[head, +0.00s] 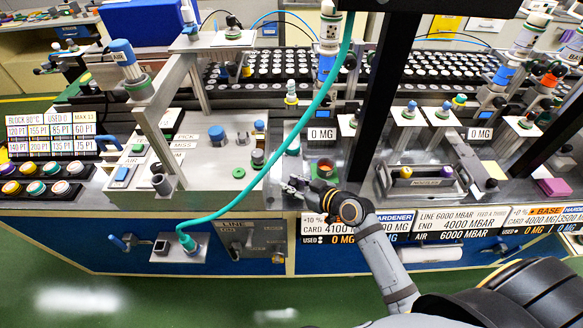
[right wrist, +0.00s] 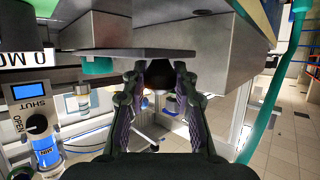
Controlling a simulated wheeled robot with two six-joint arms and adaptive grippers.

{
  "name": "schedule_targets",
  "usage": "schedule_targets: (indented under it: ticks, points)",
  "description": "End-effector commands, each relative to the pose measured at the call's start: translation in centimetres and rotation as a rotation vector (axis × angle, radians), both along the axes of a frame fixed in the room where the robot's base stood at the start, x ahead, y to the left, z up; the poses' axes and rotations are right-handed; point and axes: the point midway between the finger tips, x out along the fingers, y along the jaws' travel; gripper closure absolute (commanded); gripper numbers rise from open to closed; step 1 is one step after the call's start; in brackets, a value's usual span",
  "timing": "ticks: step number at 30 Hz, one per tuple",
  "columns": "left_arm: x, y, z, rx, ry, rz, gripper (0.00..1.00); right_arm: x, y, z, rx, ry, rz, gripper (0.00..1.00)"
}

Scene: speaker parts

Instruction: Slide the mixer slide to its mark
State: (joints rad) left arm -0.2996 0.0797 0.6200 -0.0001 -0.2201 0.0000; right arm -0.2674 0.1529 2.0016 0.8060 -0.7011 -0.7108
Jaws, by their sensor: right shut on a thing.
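My right gripper (head: 298,187) is at the front edge of the middle station in the head view, below the 0 MG sign. In the right wrist view, which looks upside down, its two fingers (right wrist: 162,80) are closed around a dark rounded knob (right wrist: 160,73). The knob sits against a flat grey plate (right wrist: 140,53), which I take to be the mixer slide. The fingers hide part of the knob. The slide's mark cannot be made out. My left gripper is not in view.
A teal hose (head: 262,172) hangs across the station, left of my right gripper. A dark post (head: 378,95) rises to the right. Label panels (head: 345,226) lie along the front edge. A pale panel with buttons (head: 205,165) is on the left. Green floor is clear in front.

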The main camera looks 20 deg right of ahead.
Motion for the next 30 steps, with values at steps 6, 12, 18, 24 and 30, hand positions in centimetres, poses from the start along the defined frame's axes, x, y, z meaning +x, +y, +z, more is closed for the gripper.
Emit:
schedule_targets:
  ticks: [6, 12, 18, 24, 30]
  points:
    - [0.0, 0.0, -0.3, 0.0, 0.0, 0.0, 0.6, 0.9, -0.3, 0.0, -0.002, -0.003, 0.0, 1.0]
    - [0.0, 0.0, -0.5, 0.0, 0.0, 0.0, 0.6, 1.7, -0.5, 0.1, -0.001, -0.004, -0.001, 1.0]
    - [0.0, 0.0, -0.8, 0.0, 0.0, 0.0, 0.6, 2.5, -0.7, 0.0, 0.0, -0.002, -0.001, 1.0]
    - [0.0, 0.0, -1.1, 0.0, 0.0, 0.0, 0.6, 3.3, -0.9, 0.0, -0.001, -0.003, 0.0, 1.0]
    - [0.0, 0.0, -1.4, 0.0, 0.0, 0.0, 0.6, 4.0, -1.2, 0.0, -0.002, -0.003, -0.001, 1.0]
